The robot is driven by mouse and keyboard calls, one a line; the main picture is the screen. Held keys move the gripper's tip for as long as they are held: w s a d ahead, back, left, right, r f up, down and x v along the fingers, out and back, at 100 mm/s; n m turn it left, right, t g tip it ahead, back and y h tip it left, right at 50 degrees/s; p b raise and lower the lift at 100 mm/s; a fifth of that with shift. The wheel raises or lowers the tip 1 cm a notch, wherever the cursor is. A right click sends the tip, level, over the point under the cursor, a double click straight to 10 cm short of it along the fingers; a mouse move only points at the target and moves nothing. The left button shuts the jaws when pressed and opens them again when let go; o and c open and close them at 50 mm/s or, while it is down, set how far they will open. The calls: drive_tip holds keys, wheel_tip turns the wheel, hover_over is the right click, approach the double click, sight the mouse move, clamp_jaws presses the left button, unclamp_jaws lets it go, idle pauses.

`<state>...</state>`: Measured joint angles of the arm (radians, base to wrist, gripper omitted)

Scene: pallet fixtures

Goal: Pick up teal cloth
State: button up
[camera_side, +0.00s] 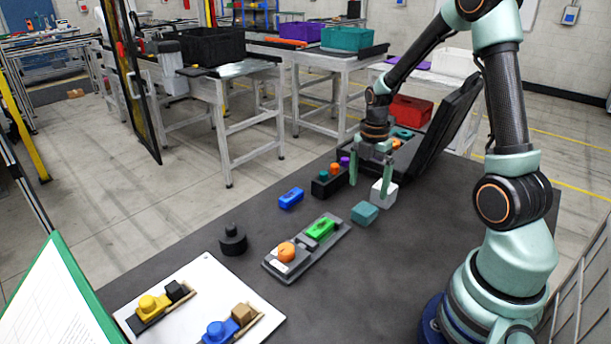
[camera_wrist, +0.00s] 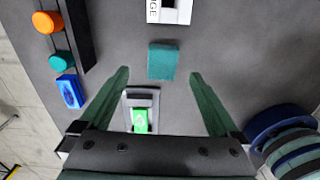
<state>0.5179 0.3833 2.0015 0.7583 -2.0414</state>
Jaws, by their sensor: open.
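The teal cloth (camera_side: 364,212) is a small folded block lying on the dark table, in front of a white box. In the wrist view the teal cloth (camera_wrist: 162,62) lies beyond the fingertips, roughly centred between them. My gripper (camera_side: 372,174) is open and empty, above the table and behind the cloth in the side view, near the white box. In the wrist view my gripper (camera_wrist: 160,76) has its two green fingers spread wide, one on each side of the cloth's line. Nothing is between the fingers touching them.
The white box (camera_side: 384,192) stands close to the cloth. A grey fixture (camera_side: 297,262) holds a green block (camera_side: 321,229) and an orange knob. A blue block (camera_side: 291,198) and a black holder (camera_side: 327,186) with coloured pegs sit left. An open black case (camera_side: 445,125) stands behind.

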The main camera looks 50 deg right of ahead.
sight(365, 208)
drive_tip(key=f, duration=0.5)
drive_tip(key=shift+s+a+f, duration=0.2)
drive_tip(key=shift+s+a, duration=0.05)
drive_tip(key=shift+a, duration=0.15)
drive_tip(key=shift+f, duration=0.55)
drive_tip(key=c, duration=1.4)
drive_tip(key=shift+c, duration=0.2)
drive_tip(key=shift+r, duration=0.1)
wheel_tip(365, 208, up, 20)
